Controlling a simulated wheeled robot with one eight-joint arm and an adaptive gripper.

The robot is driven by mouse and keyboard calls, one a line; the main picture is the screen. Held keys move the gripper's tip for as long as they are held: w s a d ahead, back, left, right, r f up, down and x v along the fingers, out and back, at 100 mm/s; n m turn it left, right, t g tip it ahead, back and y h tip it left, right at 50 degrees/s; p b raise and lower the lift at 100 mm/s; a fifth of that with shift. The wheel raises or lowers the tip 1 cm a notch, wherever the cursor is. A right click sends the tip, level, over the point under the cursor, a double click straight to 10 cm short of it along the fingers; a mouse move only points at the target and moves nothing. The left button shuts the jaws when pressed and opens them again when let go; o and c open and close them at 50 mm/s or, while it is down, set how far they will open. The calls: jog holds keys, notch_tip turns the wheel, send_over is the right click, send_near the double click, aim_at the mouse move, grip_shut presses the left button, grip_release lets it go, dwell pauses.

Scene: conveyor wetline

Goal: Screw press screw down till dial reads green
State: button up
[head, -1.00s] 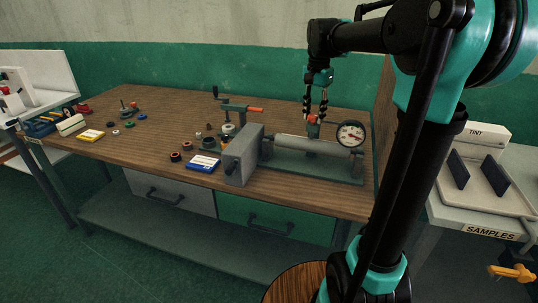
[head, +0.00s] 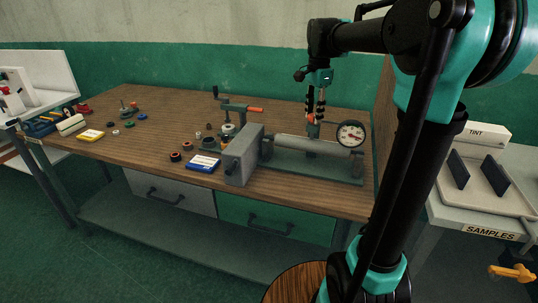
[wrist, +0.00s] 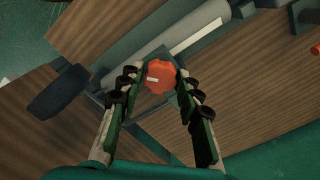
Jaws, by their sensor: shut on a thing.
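The press screw has an orange-red knob (wrist: 160,77) with a white mark, and it shows small in the head view (head: 313,119). My gripper (wrist: 158,72) comes down from above, with one finger on each side of the knob, shut on it. The fingers also show in the head view (head: 314,118). The round white dial (head: 351,134) stands at the right end of the press, beside the grey cylinder (head: 304,147). Its needle and colour bands are too small to read surely. The screw's shaft is hidden under the knob.
A grey block (head: 243,155) and a crank with an orange handle (head: 240,107) stand left of the cylinder. Several small rings and a blue-and-white box (head: 203,163) lie on the wooden bench (head: 160,104). A wooden panel rises at the bench's right end.

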dwell(0.3)
jog(key=shift+m, duration=1.7)
jog(key=shift+m, duration=0.7)
jog(key=m, duration=0.2)
jog(key=shift+m, duration=0.7)
